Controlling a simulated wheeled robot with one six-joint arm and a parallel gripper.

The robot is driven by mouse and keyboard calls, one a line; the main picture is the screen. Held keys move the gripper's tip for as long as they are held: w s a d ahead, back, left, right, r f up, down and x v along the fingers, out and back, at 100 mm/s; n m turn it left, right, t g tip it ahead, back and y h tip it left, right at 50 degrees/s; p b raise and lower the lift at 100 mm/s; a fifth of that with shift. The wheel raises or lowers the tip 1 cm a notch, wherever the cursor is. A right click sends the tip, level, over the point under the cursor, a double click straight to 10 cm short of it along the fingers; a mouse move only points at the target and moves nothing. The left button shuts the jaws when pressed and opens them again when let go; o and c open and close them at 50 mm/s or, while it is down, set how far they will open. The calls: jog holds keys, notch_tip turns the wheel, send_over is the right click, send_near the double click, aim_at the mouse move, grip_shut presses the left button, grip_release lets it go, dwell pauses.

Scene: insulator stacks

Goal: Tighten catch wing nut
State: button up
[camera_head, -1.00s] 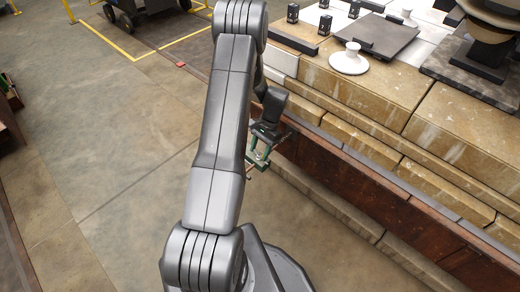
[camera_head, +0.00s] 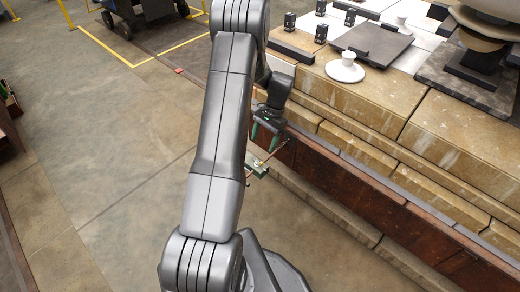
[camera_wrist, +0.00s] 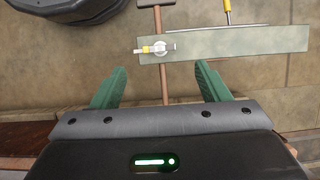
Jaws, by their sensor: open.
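My gripper (camera_head: 263,144) hangs beside the stone ledge, its two green fingers spread and empty. In the wrist view the open fingers (camera_wrist: 162,72) point toward a pale grey-green plate (camera_wrist: 240,45). A small white round piece with a yellow bar (camera_wrist: 158,48) sits near the plate's left end. It looks like the catch wing nut, but is too small to be sure. It lies just ahead of the gap between the fingertips, apart from both. In the head view the plate (camera_head: 257,172) shows small, below the fingers.
A wooden-handled hammer (camera_wrist: 157,18) and a yellow-handled tool (camera_wrist: 228,8) lie by the plate; the hammer's handle runs behind it. The brown ledge wall (camera_head: 345,178) is close right of my gripper. A white insulator disc (camera_head: 345,70) and dark slab (camera_head: 371,43) rest above.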

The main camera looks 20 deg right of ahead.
aim_at(257, 159)
jog(key=v, duration=0.6)
jog(key=shift+p, duration=0.4)
jog(key=shift+f, duration=0.1)
jog(key=b+x, duration=0.2)
jog(key=x, duration=1.1)
jog(key=shift+a+f+b, duration=0.2)
jog(key=shift+f+b, duration=0.15)
